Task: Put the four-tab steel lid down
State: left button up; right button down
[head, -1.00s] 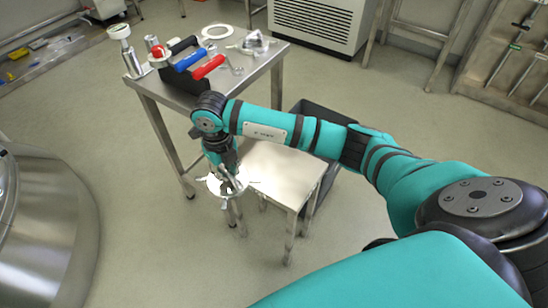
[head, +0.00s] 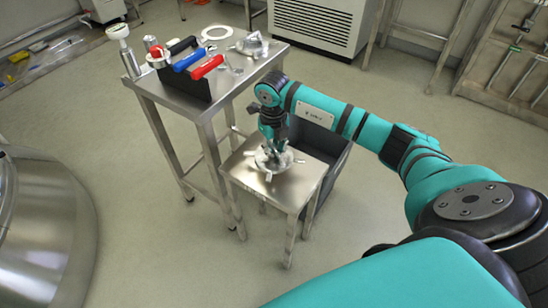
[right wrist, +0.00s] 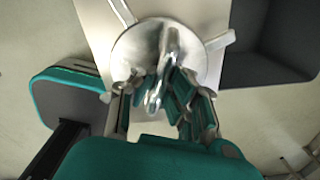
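The four-tab steel lid (head: 285,161) is a round, shiny disc with flat tabs at its rim and a raised handle in its middle. It lies level over the top of the low steel table (head: 305,185); I cannot tell whether it touches. My right gripper (head: 272,156) points down from above, its fingers at the lid's handle, and appears shut on it. In the right wrist view, the lid (right wrist: 133,52) shows beyond the fingers, over the table top (right wrist: 93,22). Part of the lid is hidden by the gripper. My left gripper is not in view.
A taller steel table (head: 222,92) stands behind to the left, holding a black tool holder (head: 187,82) with red and blue handles, a white ring (head: 216,33) and metal parts. A dark grey bin (head: 335,160) stands beside the low table. A large steel vessel (head: 45,230) is at left.

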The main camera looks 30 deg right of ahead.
aim_at(274, 148)
jog(key=shift+f, duration=0.4)
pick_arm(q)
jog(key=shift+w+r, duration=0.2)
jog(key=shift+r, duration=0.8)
pick_arm(e)
jog(key=shift+f, duration=1.25)
pick_arm(q)
jog(key=shift+b, duration=0.3)
pick_arm(e)
jog(key=shift+f, duration=0.15)
jog(key=c, duration=1.9)
grip_release()
jog(key=o, duration=0.4)
pick_arm(q)
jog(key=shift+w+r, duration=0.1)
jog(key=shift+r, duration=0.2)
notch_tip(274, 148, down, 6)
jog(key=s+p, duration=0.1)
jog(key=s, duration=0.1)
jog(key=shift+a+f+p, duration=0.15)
jog(key=shift+p, duration=0.25)
pick_arm(e)
notch_tip(274, 148, up, 12)
jog(key=shift+a+r, duration=0.1)
jog(key=shift+r, duration=0.05)
